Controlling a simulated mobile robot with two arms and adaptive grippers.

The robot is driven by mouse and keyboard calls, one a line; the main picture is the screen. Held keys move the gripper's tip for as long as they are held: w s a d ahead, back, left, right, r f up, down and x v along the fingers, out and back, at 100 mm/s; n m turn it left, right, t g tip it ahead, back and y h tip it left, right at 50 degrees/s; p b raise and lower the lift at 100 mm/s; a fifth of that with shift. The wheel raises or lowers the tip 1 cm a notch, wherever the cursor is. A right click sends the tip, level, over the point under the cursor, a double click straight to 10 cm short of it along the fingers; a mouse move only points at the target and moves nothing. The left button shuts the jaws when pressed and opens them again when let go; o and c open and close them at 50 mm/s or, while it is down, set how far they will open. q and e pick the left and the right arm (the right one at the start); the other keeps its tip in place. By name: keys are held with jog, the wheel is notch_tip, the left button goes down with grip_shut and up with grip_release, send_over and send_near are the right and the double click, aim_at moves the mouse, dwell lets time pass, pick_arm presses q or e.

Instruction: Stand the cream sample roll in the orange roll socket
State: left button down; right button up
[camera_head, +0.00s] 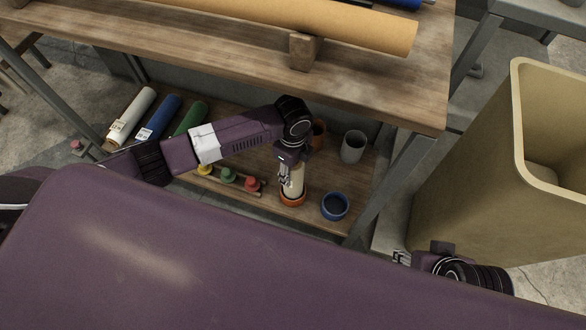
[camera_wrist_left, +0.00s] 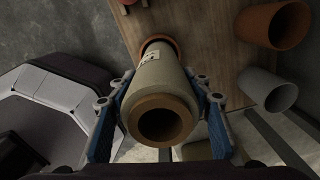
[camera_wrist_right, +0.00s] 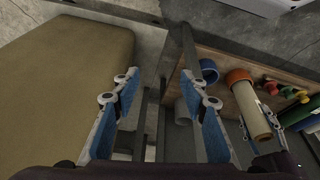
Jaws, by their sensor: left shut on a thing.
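The cream sample roll (camera_head: 295,183) is held near upright by my left gripper (camera_head: 287,168) over the lower shelf. In the left wrist view the blue-padded fingers (camera_wrist_left: 161,108) close on both sides of the roll (camera_wrist_left: 160,88), with its brown core end towards the camera. The roll's lower end appears to be within the rim of the orange roll socket (camera_head: 292,201); how deep it sits is hidden. The right wrist view also shows the roll (camera_wrist_right: 250,112) rising from the orange socket (camera_wrist_right: 238,76). My right gripper (camera_head: 402,258) is open and empty, away from the roll.
A blue socket (camera_head: 335,206) stands right of the orange one. A grey cup (camera_head: 353,146) and a brown cup (camera_head: 318,132) stand behind. White, blue and green rolls (camera_head: 190,118) lie left. The tabletop (camera_head: 400,95) overhangs the shelf. A large tan bin (camera_head: 465,190) stands right.

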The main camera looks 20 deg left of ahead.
jog(key=shift+w+a, duration=0.1)
jog(key=shift+w, duration=0.25)
jog(key=shift+w+a+r+t, duration=0.1)
jog(key=shift+w+r+t, duration=0.1)
jog(key=shift+w+t, duration=0.15)
jog(key=shift+w, duration=0.2)
jog(key=shift+w+a+r, duration=0.1)
jog(key=shift+w+r, duration=0.05)
jog(key=shift+w, duration=0.1)
